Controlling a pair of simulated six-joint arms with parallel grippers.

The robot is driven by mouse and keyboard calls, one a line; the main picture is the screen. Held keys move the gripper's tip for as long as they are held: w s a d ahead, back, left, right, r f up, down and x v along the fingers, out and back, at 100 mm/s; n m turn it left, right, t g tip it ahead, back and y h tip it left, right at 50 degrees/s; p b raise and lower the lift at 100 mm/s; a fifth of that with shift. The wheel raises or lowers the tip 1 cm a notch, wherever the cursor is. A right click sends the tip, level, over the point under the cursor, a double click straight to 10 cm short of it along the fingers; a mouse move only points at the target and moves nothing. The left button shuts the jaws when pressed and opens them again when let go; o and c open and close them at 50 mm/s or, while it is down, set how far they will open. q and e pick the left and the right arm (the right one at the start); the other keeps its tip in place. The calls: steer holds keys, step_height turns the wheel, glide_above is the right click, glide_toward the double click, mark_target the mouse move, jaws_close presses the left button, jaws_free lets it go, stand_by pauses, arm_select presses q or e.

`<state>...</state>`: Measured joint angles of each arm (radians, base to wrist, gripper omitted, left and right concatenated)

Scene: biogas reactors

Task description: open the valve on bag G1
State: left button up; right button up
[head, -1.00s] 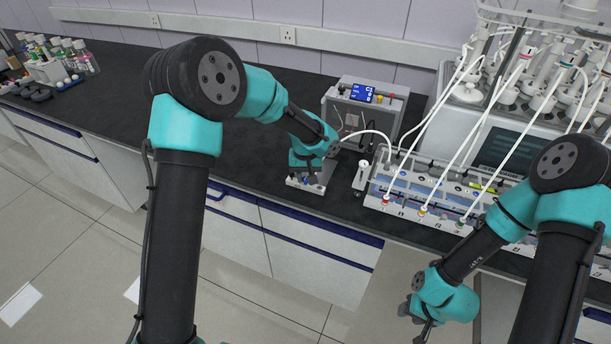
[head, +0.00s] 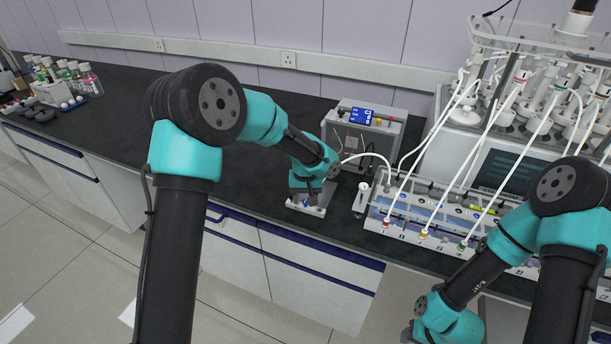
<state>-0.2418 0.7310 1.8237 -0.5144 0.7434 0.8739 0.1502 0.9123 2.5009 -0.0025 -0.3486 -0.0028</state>
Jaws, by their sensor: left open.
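A grey box with a blue display (head: 362,117) stands behind the left gripper. To its right is a clear rack (head: 400,226) with white tubes rising to the reactors (head: 505,95). Bottles (head: 72,78) stand far left. The black bench between is clear.

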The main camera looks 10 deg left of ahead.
mark_target(305, 200)
arm_select(q)
step_height(305, 200, up, 17)
stand_by(0.5)
